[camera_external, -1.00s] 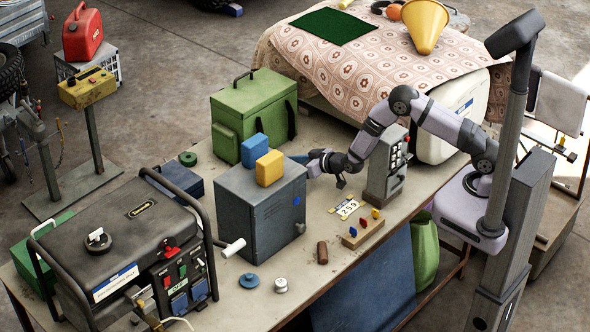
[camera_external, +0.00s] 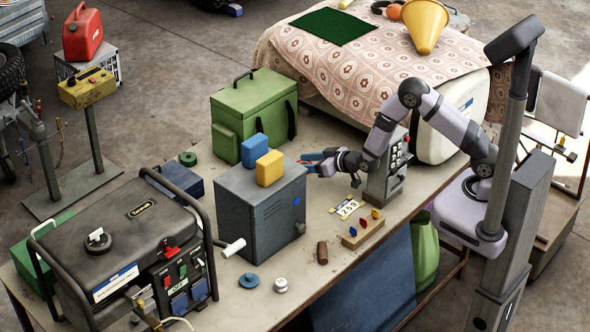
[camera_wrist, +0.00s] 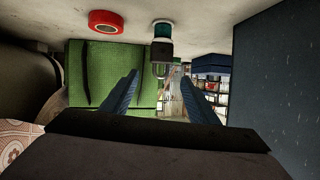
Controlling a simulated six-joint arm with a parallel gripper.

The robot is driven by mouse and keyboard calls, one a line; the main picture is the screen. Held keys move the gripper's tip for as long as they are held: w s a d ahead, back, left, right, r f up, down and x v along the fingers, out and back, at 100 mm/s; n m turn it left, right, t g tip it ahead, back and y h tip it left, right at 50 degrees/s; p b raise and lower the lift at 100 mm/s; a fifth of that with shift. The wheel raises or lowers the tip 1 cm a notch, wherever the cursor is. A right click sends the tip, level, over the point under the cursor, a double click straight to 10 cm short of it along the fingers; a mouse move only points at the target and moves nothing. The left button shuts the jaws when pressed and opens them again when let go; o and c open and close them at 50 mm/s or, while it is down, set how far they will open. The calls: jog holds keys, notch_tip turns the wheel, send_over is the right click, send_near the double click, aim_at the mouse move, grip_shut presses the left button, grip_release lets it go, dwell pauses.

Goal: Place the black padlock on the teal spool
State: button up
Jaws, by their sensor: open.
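In the wrist view, which sees the bench upside down, the teal spool (camera_wrist: 162,29) stands on the bench top. The black padlock (camera_wrist: 161,48) meets the spool's free end and appears to rest on it, its shackle pointing away from the bench. My gripper (camera_wrist: 160,77) is open, its two blue fingers apart on either side of the shackle's line and not visibly touching the padlock. In the external view my gripper (camera_external: 311,162) is just right of the grey cabinet; padlock and spool cannot be made out there.
The grey cabinet (camera_external: 238,213) carries a blue block (camera_external: 254,150) and a yellow block (camera_external: 269,168). A green case (camera_external: 240,118) stands behind. A red roll (camera_wrist: 106,21) lies near the spool. A grey control box (camera_external: 384,177) stands right of my gripper.

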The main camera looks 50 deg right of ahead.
jog(key=b+v, duration=0.1)
jog(key=v, duration=0.5)
jog(key=shift+s+b, duration=0.2)
jog(key=shift+b, duration=0.15)
jog(key=shift+r, duration=0.25)
jog(key=s+d+r+m+g+h+p, duration=0.1)
jog(key=s+d+r+g+p, duration=0.2)
jog(key=s+r+g, duration=0.6)
jog(key=s+d+r+m+g+p, duration=0.25)
jog(key=s+r, duration=0.25)
jog(key=s, duration=0.8)
jog(key=s+d+f+n+g+h+b, duration=0.1)
jog(key=s+d+f+b, duration=0.4)
jog(key=d+f, duration=0.5)
notch_tip(320, 180, down, 4)
jog(key=s+n, duration=0.1)
jog(key=s, duration=0.1)
jog(key=shift+s+d+r+g+h, duration=0.2)
jog(key=shift+s+d+g+h, duration=0.05)
jog(key=shift+s+g+h, duration=0.1)
